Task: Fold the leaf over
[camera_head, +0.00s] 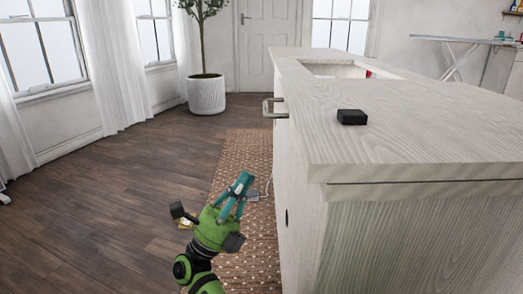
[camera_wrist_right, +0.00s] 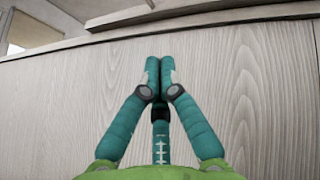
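The pale wood sewing cabinet (camera_head: 400,230) fills the right of the head view. Its top panel (camera_head: 420,130) lies flat, with a dark seam under its near edge; I cannot tell which part is the leaf. A grey metal handle (camera_head: 273,107) sticks out at the top's left edge.
A small black block (camera_head: 352,117) sits on the top. A rectangular opening (camera_head: 345,70) is farther back. A patterned rug (camera_head: 245,155) lies along the cabinet's left. A potted tree (camera_head: 206,95) and an ironing board (camera_head: 450,39) stand behind.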

